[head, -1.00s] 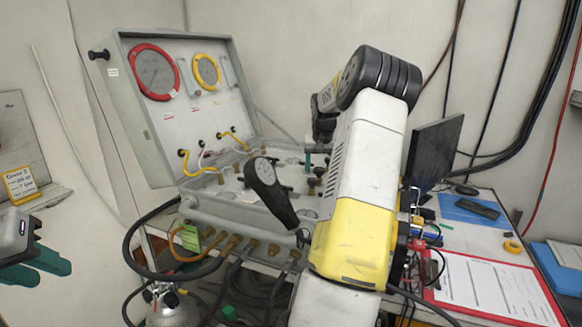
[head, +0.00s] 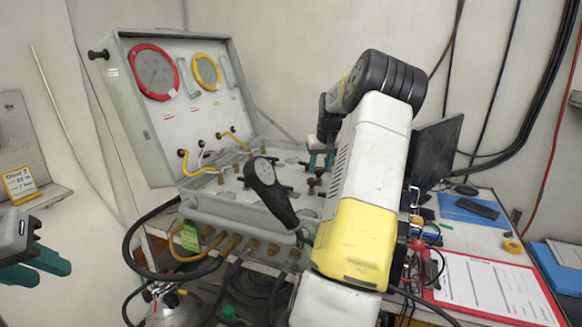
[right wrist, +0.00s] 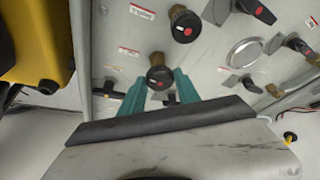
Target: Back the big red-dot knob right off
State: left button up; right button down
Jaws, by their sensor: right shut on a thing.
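In the right wrist view, my right gripper (right wrist: 158,84) has its green fingers closed on the sides of a round black knob (right wrist: 159,76) on a brass stem. A small reddish mark shows on this knob's face. Another black knob (right wrist: 183,22) with a clear red dot stands on the panel just beyond, apart from the fingers. In the head view, my right gripper (head: 320,162) is low over the panel, and my arm partly hides the knobs there. My left gripper (head: 38,268) is at the far left edge, fingers apart and empty, away from the panel.
The grey panel case (head: 186,110) stands open, with red-ringed (head: 154,72) and yellow-ringed gauges in its lid. Hoses hang below. A monitor (head: 432,155) and red clipboard (head: 490,285) are on the right.

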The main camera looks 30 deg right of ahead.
jog(key=shift+d+n+y, duration=0.1)
jog(key=shift+n+y, duration=0.3)
jog(key=shift+n, duration=0.7)
jog(key=c, duration=0.9)
grip_release()
jog(key=v, duration=0.8)
jog(key=shift+s+f, duration=0.1)
